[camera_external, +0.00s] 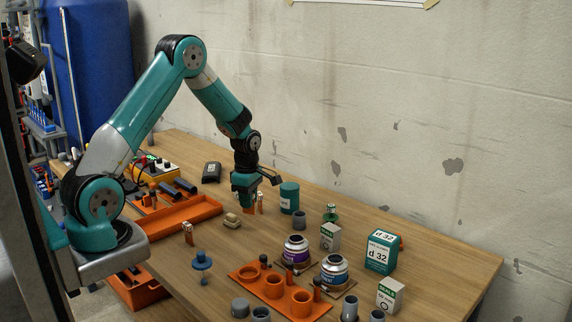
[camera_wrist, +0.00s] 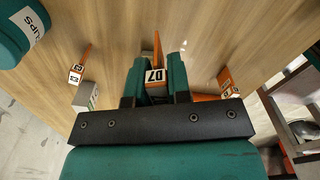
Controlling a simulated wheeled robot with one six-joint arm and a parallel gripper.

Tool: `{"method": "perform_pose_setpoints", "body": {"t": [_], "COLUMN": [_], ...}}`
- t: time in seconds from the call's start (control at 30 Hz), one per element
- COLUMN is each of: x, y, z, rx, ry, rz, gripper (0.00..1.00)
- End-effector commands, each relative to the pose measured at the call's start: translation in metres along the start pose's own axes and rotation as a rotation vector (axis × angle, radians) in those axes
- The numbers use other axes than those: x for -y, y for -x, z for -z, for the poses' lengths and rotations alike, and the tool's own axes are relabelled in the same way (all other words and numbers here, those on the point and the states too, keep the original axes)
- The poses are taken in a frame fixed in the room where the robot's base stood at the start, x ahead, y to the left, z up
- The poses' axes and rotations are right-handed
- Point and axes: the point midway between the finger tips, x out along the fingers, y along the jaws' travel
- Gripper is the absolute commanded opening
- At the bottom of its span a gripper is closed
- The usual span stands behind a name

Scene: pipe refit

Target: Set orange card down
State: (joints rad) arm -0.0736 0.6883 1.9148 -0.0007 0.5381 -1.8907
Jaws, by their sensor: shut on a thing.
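My gripper (camera_external: 246,203) reaches down over the wooden table, among small parts. In the wrist view my gripper (camera_wrist: 158,82) has its two teal fingers closed on either side of an orange card (camera_wrist: 157,48) with a white label reading D7 (camera_wrist: 155,76). The card stands between the fingers, its orange end showing past the label. I cannot tell whether its foot touches the table. Another orange card with a white label (camera_wrist: 76,73) stands apart on the left, and one more (camera_wrist: 225,79) is on the right.
A teal canister (camera_external: 289,197) stands just right of my gripper. A beige block (camera_external: 232,220) and a small orange-and-white piece (camera_external: 188,232) are nearer the front. An orange tray (camera_external: 184,216) lies left, an orange holder with round sockets (camera_external: 255,289) in front. Jars and boxes fill the right.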

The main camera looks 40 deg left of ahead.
Motion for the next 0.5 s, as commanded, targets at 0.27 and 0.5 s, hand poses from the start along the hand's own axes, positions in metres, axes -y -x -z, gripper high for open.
{"method": "perform_pose_setpoints", "body": {"t": [0.27,0.5], "x": [0.000,0.000], "y": [-0.037,-0.069], "z": [0.000,0.000], "rx": [0.000,0.000], "ry": [-0.001,-0.001], "rz": [0.000,0.001], "gripper": [0.00,0.00]}}
